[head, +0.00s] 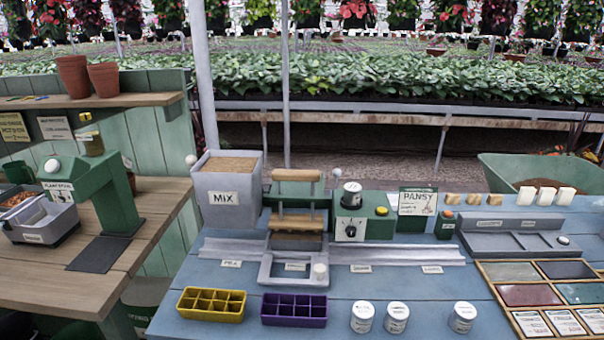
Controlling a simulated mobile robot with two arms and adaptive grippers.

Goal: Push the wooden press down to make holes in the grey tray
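The wooden press (298,222) stands at the middle of the blue bench. It has an upper wooden bar (297,175) and a lower wooden roller-like bar, with a gap between them. A grey frame-like tray (266,272) sits in front of and below the press, with a white knob (320,270) at its right front. I cannot tell whether the tray has holes in it. Neither of my grippers shows in the head view.
A grey MIX bin (228,190) stands left of the press, and a green dial box (377,222) stands right. Yellow (211,304) and purple (294,309) cell trays and white tins (397,317) line the front. A grey rail (395,255) runs across the bench.

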